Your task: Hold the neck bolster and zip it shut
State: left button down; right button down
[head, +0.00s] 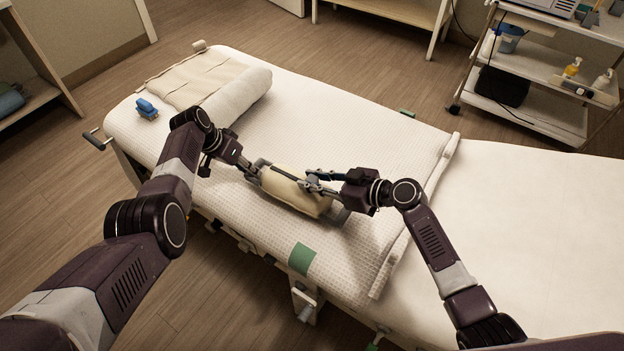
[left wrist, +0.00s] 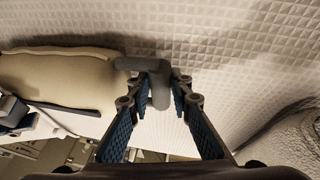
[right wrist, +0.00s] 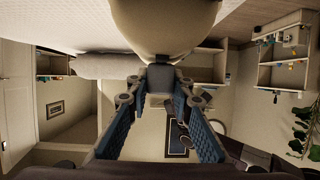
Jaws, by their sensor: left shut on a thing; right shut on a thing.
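The neck bolster (head: 295,193) is a cream cushion lying on the padded bed, with grey pieces at its ends. My left gripper (head: 252,172) is at its left end, shut on a grey bent handle that shows in the left wrist view (left wrist: 156,82). The bolster also shows there (left wrist: 60,80). My right gripper (head: 320,180) is over the bolster's right part, shut on a small grey tab (right wrist: 160,78), seemingly the zip pull. In the right wrist view the bolster (right wrist: 165,25) is just beyond the fingertips. The zip's teeth cannot be made out.
The bed (head: 420,150) has a quilted cover with free room around the bolster. A white roll (head: 240,95) and a blue item (head: 147,108) lie at its far left. A trolley (head: 530,110) with bottles stands at the back right.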

aim_at(279, 170)
jog(key=w+a, duration=0.2)
jog(key=a, duration=0.1)
jog(key=w+a, duration=0.2)
jog(key=a, duration=0.1)
jog(key=w+a, duration=0.2)
jog(key=a, duration=0.1)
jog(key=shift+a, duration=0.1)
jog(key=c, duration=1.7)
grip_release()
jog(key=v, duration=1.2)
